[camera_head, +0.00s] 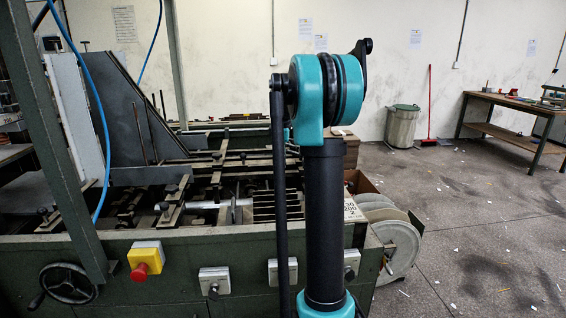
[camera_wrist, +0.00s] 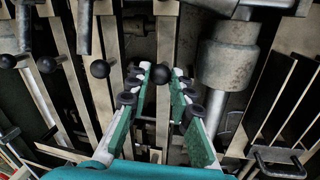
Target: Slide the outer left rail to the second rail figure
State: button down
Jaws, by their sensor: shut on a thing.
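In the wrist view my gripper (camera_wrist: 161,72) has its two green-backed fingers closed on a black ball knob (camera_wrist: 160,75) between the tips. A pale flat rail (camera_wrist: 166,35) runs away behind this knob. Whether it is the outer left rail, I cannot tell. More pale rails (camera_wrist: 92,80) lie to the left, with other black ball knobs (camera_wrist: 99,68) on levers. No rail figures are readable in the wrist view. In the head view the feeder's rails (camera_head: 205,190) show left of my arm, which hides part of them; my gripper is not seen there.
A thick metal cylinder and shaft (camera_wrist: 228,60) stand close to the right of my fingers. A dark slotted frame (camera_wrist: 275,100) is farther right. In the head view, the feeder's green front (camera_head: 190,255) has a red stop button (camera_head: 140,271) and handwheel (camera_head: 67,283). Floor at right is open.

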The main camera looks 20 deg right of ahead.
jog(key=c, duration=1.3)
grip_release()
jog(key=shift+s, duration=0.1)
jog(key=shift+c, duration=0.2)
jog(key=shift+r, duration=0.1)
notch_tip(320, 180, up, 12)
jog(key=s, duration=0.2)
jog(key=shift+a+f, duration=0.2)
jog(key=shift+a, duration=0.25)
